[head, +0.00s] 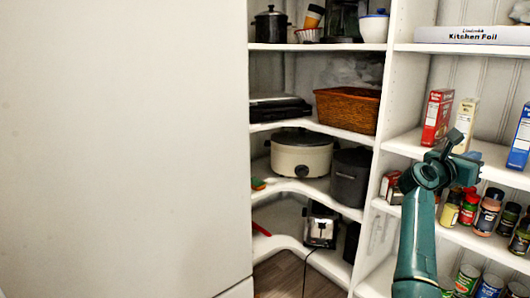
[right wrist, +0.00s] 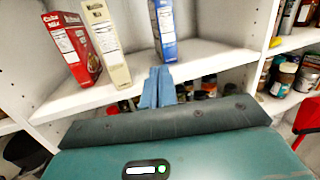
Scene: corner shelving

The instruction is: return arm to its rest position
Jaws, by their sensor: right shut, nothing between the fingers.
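My right arm rises from the lower right of the head view. Its right gripper (head: 451,140) is in front of the right-hand shelves, near the boxes. In the right wrist view the blue-grey fingers of the right gripper (right wrist: 157,85) are together, with nothing between them, in front of a shelf edge. My left gripper is not in view.
A red box (head: 437,117) and a cream box (head: 466,122) stand on the shelf behind the gripper. Jars and spice bottles (head: 487,212) fill the shelf below. A wicker basket (head: 347,109) and a slow cooker (head: 301,154) sit on corner shelves. A white panel (head: 120,140) covers the left.

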